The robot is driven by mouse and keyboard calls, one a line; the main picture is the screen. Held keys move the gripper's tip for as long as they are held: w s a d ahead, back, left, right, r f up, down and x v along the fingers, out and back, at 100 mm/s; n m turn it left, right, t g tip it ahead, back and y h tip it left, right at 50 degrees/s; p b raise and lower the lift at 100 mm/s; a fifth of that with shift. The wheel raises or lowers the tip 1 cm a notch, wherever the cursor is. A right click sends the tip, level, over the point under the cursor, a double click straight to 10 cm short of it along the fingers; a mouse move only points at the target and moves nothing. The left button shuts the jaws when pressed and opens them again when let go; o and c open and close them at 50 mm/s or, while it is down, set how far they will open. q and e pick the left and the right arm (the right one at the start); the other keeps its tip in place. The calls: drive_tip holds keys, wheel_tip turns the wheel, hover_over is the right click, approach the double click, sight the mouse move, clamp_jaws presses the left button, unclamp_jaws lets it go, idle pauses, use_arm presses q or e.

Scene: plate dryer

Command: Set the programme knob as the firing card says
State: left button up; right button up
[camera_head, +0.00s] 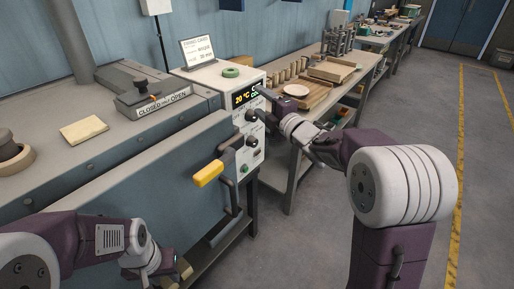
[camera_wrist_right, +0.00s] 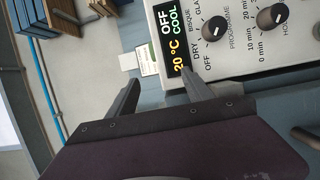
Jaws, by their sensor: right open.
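The programme knob (camera_head: 251,115) is the upper dark knob on the white control panel. In the right wrist view the programme knob (camera_wrist_right: 213,28) is ringed by OFF, DRY, BISQUE and a partly cut label; its pointer is hard to read. The firing card (camera_head: 198,50) stands tilted on top of the control box; its middle lines are too small to read surely, while the last seems to say 30 min. My right gripper (camera_wrist_right: 161,77) is open and empty beside the display, apart from the knob. My left gripper (camera_head: 166,266) is low at the front; its fingers are unclear.
The display (camera_head: 247,97) reads 20 °C, with COOL and OFF in the wrist view. The hold knob (camera_wrist_right: 271,18) sits beside the programme knob. A yellow handle (camera_head: 208,173) juts from the front. A green ring (camera_head: 231,72) lies on the box. A workbench (camera_head: 335,90) stands behind my right arm.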

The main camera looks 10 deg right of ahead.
drive_tip(key=b, duration=0.7)
approach(255, 118)
drive_tip(key=h, duration=0.1)
drive_tip(key=shift+m, duration=0.3)
drive_tip(key=p+x, duration=0.1)
drive_tip(key=x, duration=0.7)
drive_tip(key=shift+w+a+r, duration=0.1)
drive_tip(key=shift+w+a, duration=0.05)
drive_tip(key=shift+a, duration=0.1)
use_arm(q)
wheel_tip(255, 118, down, 10)
